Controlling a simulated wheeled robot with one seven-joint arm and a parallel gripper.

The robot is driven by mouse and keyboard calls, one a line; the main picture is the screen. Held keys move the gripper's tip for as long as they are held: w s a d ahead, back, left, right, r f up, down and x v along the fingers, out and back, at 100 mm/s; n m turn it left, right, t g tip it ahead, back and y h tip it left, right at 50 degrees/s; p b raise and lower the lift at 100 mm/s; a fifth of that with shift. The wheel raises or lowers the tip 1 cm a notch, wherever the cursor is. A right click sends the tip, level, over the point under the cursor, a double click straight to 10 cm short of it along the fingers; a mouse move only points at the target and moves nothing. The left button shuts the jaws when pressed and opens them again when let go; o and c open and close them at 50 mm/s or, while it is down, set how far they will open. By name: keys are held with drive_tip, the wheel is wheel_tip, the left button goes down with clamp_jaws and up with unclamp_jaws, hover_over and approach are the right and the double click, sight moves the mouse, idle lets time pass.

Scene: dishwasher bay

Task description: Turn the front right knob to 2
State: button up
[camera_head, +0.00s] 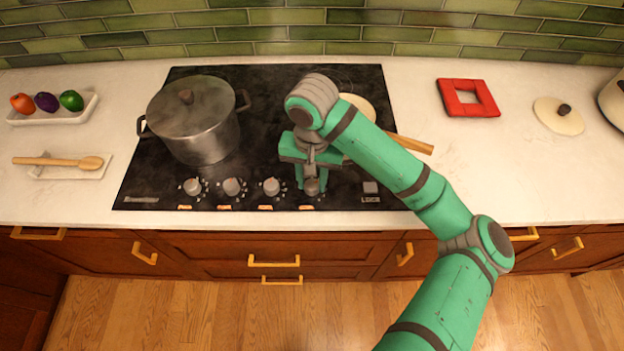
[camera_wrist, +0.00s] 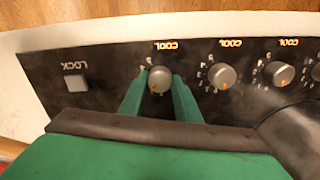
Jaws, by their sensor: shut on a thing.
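The cooktop (camera_head: 270,100) has a row of grey knobs along its front edge. The rightmost knob (camera_head: 312,187) is under my gripper (camera_head: 311,188), which points down at it. In the wrist view this knob (camera_wrist: 160,79) sits between the two green fingers of my gripper (camera_wrist: 160,88), which are shut on its sides. A small orange mark shows on the knob's lower side in that view. Most of the numbers around this knob are hidden by the fingers. A lit "COOL" label shows beside it.
The other knobs (camera_head: 271,187) stand to the left. A LOCK button (camera_head: 370,187) is to the right. A large lidded pot (camera_head: 200,130) stands on the left of the cooktop. A pan with a wooden handle (camera_head: 410,143) is partly hidden behind my arm. A red trivet (camera_head: 447,98) lies on the right counter.

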sight(312, 184)
drive_tip(key=shift+m, duration=0.3)
idle(0.4)
drive_tip(key=o, duration=1)
drive_tip(key=shift+o, duration=0.2)
wheel_tip(312, 184, up, 11)
drive_tip(key=shift+f, duration=0.15)
